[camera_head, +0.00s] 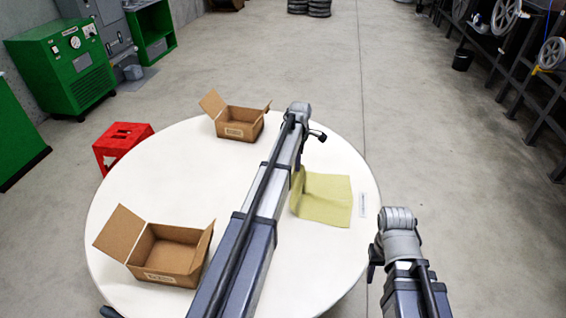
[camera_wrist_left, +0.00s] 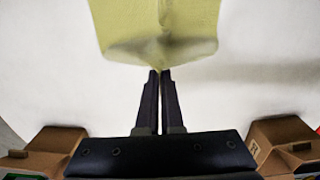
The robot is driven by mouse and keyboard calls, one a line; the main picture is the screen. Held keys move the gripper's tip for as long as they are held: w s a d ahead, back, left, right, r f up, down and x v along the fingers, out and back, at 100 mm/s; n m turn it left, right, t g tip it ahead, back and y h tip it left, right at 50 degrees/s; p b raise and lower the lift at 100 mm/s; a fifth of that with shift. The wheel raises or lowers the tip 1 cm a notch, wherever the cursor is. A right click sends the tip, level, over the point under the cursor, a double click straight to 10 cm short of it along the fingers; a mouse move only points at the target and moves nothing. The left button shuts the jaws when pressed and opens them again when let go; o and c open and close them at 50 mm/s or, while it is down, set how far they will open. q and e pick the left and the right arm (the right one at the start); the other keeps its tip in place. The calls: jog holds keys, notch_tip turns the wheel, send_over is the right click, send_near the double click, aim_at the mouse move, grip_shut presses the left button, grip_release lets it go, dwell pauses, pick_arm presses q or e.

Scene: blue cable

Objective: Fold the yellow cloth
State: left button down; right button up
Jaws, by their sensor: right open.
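The yellow cloth (camera_head: 327,198) lies on the right part of the round white table (camera_head: 130,195). Its left edge is raised beside my left arm, which covers part of that side in the head view. In the left wrist view, the cloth (camera_wrist_left: 155,28) hangs to a point at my left gripper (camera_wrist_left: 159,72), whose fingers are together on its edge. The left fingertips are hidden in the head view. My right gripper (camera_head: 372,270) is beyond the table's right edge, apart from the cloth; only a small dark part of it shows, and it is open.
An open cardboard box (camera_head: 165,248) stands at the table's front left, another (camera_head: 238,122) at the back. A small white label (camera_head: 362,204) lies right of the cloth. A red stool (camera_head: 122,143) is left of the table. The table's left middle is clear.

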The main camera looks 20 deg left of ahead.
pick_arm(q)
jog(key=w+d+f+b, duration=0.1)
jog(key=d+f+b, duration=0.3)
jog(key=d, duration=0.2)
jog(key=w+d+f+b, duration=0.2)
jog(key=d+f+b, duration=0.2)
jog(key=d, duration=0.2)
jog(key=w+d+f+b, duration=0.2)
jog(key=d+f+b, duration=0.2)
jog(key=d, duration=0.2)
jog(key=shift+w+d, duration=0.1)
jog(key=shift+d, duration=0.25)
grip_release()
dwell(0.5)
jog(key=shift+d, duration=0.15)
